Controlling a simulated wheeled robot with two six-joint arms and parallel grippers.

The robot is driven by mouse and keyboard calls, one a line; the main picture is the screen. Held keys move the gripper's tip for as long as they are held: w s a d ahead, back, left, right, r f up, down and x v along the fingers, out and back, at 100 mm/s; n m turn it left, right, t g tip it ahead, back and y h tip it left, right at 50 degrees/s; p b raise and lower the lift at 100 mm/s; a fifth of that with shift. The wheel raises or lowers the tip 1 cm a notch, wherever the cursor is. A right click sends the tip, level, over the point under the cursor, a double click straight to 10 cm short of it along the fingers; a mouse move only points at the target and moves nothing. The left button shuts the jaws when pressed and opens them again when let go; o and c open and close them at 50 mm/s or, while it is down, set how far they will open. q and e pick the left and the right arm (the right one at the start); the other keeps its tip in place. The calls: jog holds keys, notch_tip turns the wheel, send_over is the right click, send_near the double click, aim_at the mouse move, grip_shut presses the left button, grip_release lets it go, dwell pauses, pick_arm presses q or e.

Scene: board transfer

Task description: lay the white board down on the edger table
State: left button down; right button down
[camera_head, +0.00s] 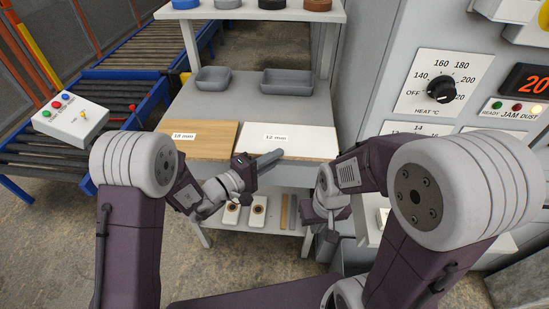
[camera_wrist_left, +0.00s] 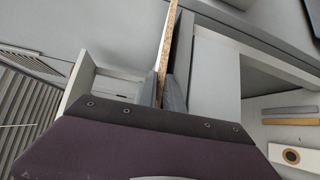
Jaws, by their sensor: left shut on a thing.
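The white board (camera_head: 308,142), labelled 12 mm, lies flat on a grey stand, to the right of a brown board. My left gripper (camera_head: 270,157) is at its front left edge, shut on it. In the left wrist view the gripper (camera_wrist_left: 168,92) has the board's thin speckled edge (camera_wrist_left: 165,45) between its fingers. My right gripper (camera_head: 330,213) hangs low, right of the stand and apart from the board; its fingers cannot be made out. A grey machine with a HEAT dial (camera_head: 441,87) stands at the right. My right arm covers much of its lower front, and I cannot clearly make out the edger table.
The brown board (camera_head: 203,139), labelled 18 mm, lies beside the white one. Two grey trays (camera_head: 287,82) stand behind them. A lower shelf (camera_head: 272,224) holds small parts. A roller conveyor (camera_head: 130,72) and a button box (camera_head: 70,120) are at the left.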

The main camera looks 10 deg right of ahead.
pick_arm(q)
jog(key=c, duration=1.4)
grip_release()
jog(key=shift+o, duration=0.2)
jog(key=shift+s+f, duration=0.15)
jog(key=shift+f, duration=0.15)
